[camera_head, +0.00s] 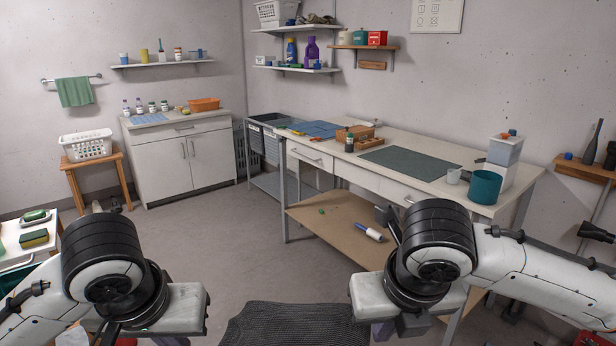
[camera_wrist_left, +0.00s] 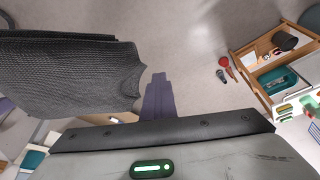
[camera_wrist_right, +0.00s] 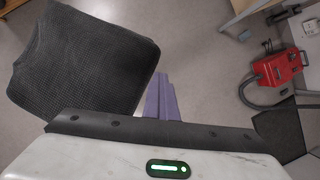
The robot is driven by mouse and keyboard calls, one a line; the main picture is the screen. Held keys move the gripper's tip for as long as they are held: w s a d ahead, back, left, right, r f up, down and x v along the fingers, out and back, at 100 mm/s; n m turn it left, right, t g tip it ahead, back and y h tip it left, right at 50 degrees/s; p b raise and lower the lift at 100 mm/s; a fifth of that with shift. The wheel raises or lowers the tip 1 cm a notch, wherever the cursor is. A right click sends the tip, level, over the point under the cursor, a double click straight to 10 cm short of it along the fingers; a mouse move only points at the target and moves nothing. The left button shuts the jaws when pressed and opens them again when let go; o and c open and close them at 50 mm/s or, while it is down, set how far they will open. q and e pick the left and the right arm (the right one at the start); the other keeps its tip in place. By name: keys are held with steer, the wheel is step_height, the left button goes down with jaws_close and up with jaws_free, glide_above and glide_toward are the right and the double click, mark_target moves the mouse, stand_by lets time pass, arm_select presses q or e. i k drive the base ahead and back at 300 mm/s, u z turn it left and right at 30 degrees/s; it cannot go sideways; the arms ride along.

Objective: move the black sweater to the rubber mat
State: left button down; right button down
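The black sweater (camera_head: 292,325) is a dark ribbed cloth stretched between my two grippers, low in front of me. In the left wrist view the sweater (camera_wrist_left: 65,75) reaches the purple fingers of my left gripper (camera_wrist_left: 157,90), which look closed on its edge. In the right wrist view the sweater (camera_wrist_right: 85,60) reaches the fingers of my right gripper (camera_wrist_right: 162,95), which also look closed on its edge. A flat dark mat (camera_wrist_right: 281,132), apparently the rubber mat, lies on the floor at the right of that view.
A red vacuum cleaner (camera_wrist_right: 278,69) with a grey hose stands beside the mat. A workbench (camera_head: 470,207) with a lower shelf runs along the right. A white cabinet (camera_head: 160,180) stands at the back left. The floor (camera_head: 225,245) between is clear.

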mark_target(408, 162)
steer(key=z, duration=0.1)
steer(key=i, duration=1.65)
steer(key=z, duration=0.5)
steer(key=i, duration=1.7)
steer(key=z, duration=0.7)
steer(key=i, duration=0.55)
steer(key=z, duration=0.15)
